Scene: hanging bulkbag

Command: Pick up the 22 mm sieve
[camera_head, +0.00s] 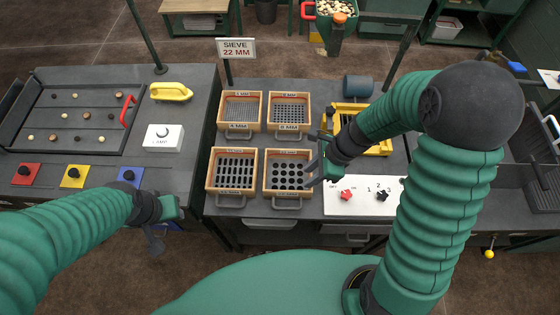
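Four wooden-framed sieves stand in a two-by-two block on the grey bench. The front right sieve (289,174) has large round holes; its label is too small to read. The front left one (234,171) has long slots. The back left one (240,109) has a fine mesh, and the back right one (290,111) has small holes. A sign (236,48) behind reads "SIEVE 22 MM". My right gripper (314,160) is at the right edge of the front right sieve, its dark fingers spread and empty. My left gripper (163,232) hangs left of the sieves, in front of the left bench.
A white panel (362,206) with red and black knobs lies right of the front sieves.

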